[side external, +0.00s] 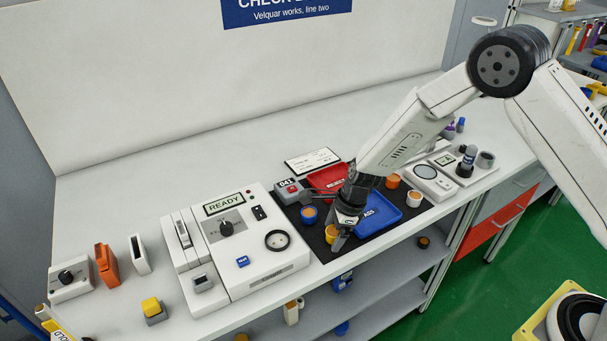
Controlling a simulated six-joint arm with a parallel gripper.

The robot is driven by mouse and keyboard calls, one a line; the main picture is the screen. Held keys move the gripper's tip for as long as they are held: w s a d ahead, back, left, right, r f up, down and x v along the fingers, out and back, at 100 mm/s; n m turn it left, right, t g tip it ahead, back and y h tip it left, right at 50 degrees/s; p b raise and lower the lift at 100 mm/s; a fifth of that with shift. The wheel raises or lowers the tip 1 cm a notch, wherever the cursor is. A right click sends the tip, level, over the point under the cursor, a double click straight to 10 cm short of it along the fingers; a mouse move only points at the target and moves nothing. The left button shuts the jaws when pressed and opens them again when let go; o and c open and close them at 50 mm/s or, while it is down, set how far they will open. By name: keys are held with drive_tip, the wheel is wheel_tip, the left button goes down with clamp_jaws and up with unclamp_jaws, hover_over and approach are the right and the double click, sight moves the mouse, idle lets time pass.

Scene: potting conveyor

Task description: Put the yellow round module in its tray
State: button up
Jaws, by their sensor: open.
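The yellow round module (331,233) stands on the black mat (318,242) near its front edge. My gripper (341,236) is low over the mat with its jaws open, right at the yellow module. The fingers partly cover the module, and I cannot tell whether they touch it. A blue tray (386,221) lies just right of the gripper. A red tray (322,178) lies behind, partly hidden by my arm. No yellow tray shows.
A blue round module (309,215) stands left of the gripper.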

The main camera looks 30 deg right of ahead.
clamp_jaws()
drive_tip(key=shift+r, duration=0.15)
idle(0.4)
drive_tip(key=shift+r, duration=0.8)
drive_tip(key=s+d+r, duration=0.3)
drive_tip(key=s+r, duration=0.8)
drive_tip(key=s, duration=0.2)
drive_tip(key=shift+s, duration=0.35)
